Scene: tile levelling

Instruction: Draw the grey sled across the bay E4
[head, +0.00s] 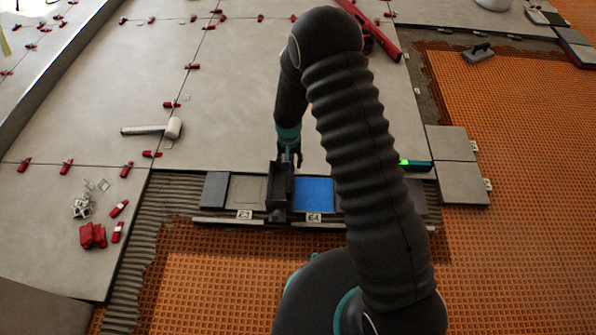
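The dark grey sled (280,187), an open box shape, stands on the strip of bays between the two labels. Bay E4 (314,194) is just to its right and shows a smooth blue surface, with its label (314,218) on the front rail. My gripper (289,157) points down at the sled's far upper end and appears to touch it. The fingertips are small and dark against the sled, so I cannot tell whether they are shut on it. My arm hides the strip right of E4.
Bay E3 (246,190) on the left looks dull grey-beige. A white-headed mallet (173,128), red wedges (93,236) and clips lie on the grey tiles. A green-lit bar (416,165) lies right of my arm. Orange matting (200,270) lies in front.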

